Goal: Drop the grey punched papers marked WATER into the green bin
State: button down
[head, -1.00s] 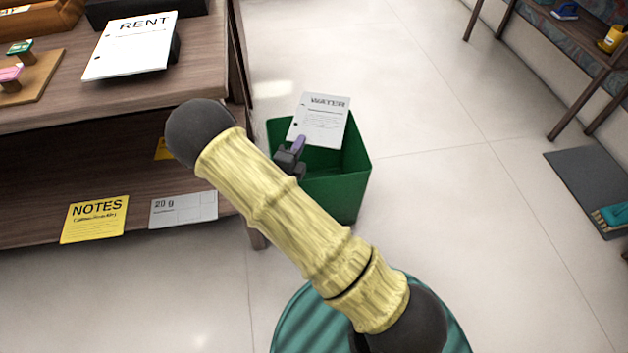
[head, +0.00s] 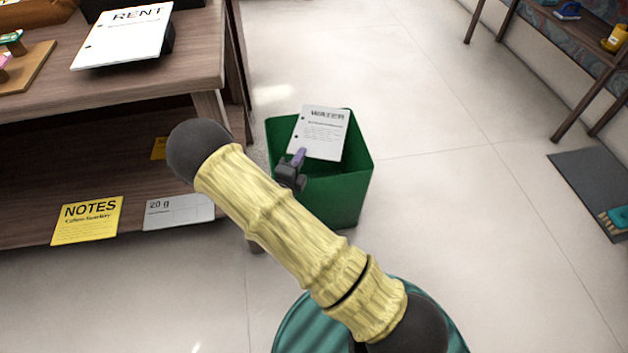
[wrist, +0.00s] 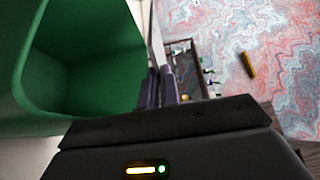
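My arm hides part of the bin's left side.
The wooden desk (head: 205,70) stands left of the bin, with papers marked RENT (head: 125,38) on top. A yellow NOTES sheet (head: 87,220) and a 20 g card (head: 178,211) show on its lower part. Open floor (head: 440,200) lies right of the bin.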

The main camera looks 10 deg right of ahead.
jog(key=c, duration=1.6)
grip_release()
jog(key=shift+o, duration=0.2)
jog(key=p+v, duration=0.5)
jog(key=v, duration=1.2)
jog(key=shift+s+p, duration=0.2)
jog(key=shift+p, duration=0.1)
jog(key=shift+w, duration=0.1)
